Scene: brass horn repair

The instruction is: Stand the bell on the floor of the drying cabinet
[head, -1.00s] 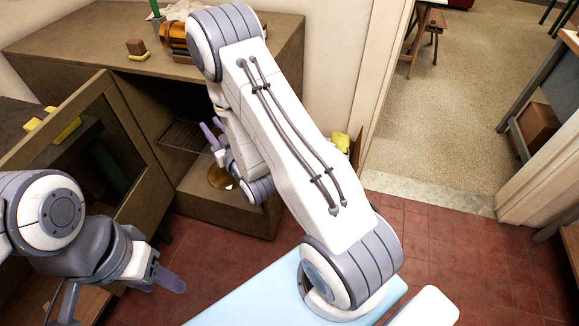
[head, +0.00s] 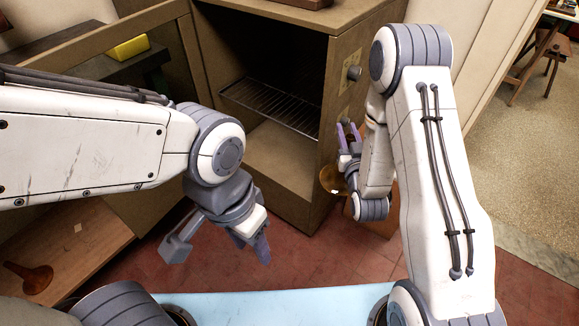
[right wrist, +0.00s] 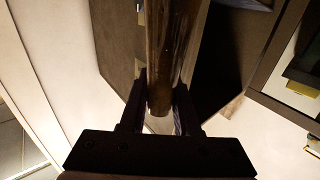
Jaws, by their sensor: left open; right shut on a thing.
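The bell (head: 331,181) is a brass flare whose tube is held in my right gripper (head: 348,136). In the head view its wide end hangs below the fingers, in front of the cabinet's right side wall. In the right wrist view the brass tube (right wrist: 172,50) runs between the fingers. The drying cabinet (head: 335,95) is a brown box with its front open. Its bare floor (head: 272,160) shows below a wire rack (head: 275,103). My left gripper (head: 217,246) is open and empty, in front of and below the cabinet opening.
The cabinet door (head: 200,65) stands open at the left. A brown horn-shaped piece (head: 30,277) lies on a wooden surface at lower left. A yellow block (head: 128,47) sits behind the door. Red tiles lie in front.

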